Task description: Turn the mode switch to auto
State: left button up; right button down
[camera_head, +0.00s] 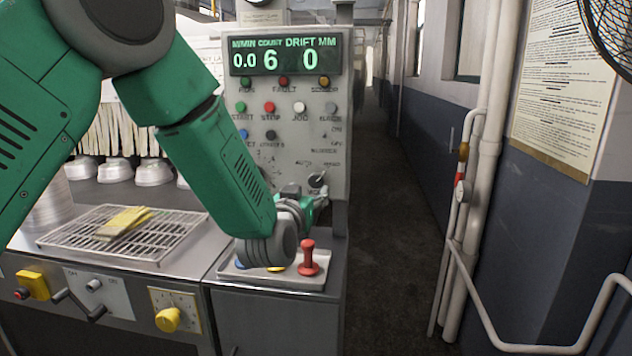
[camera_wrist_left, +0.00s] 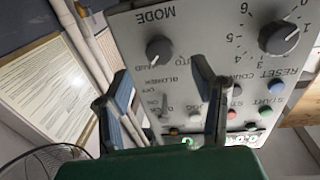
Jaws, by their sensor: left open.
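The mode switch (camera_wrist_left: 158,48) is a dark round knob on the grey control panel (camera_wrist_left: 205,22), with the label MODE beside it in the left wrist view. In the head view the knob (camera_head: 316,180) sits low on the panel's right side. Its pointer seems to lean toward HAND, but it is small. My left gripper (camera_head: 318,200) is just below the knob in the head view. In the left wrist view my left gripper (camera_wrist_left: 163,75) is open and empty, its fingers apart with the knob between and beyond their tips. My right gripper is not in view.
A numbered dial (camera_wrist_left: 288,38) and several coloured buttons share the panel. The aisle at right is clear.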

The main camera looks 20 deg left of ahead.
aim_at(315, 182)
pick_arm(q)
jog(key=w, duration=0.4)
jog(key=w+a, duration=0.1)
jog(key=w, duration=0.1)
jog(key=shift+w, duration=0.35)
jog(key=c, duration=1.2)
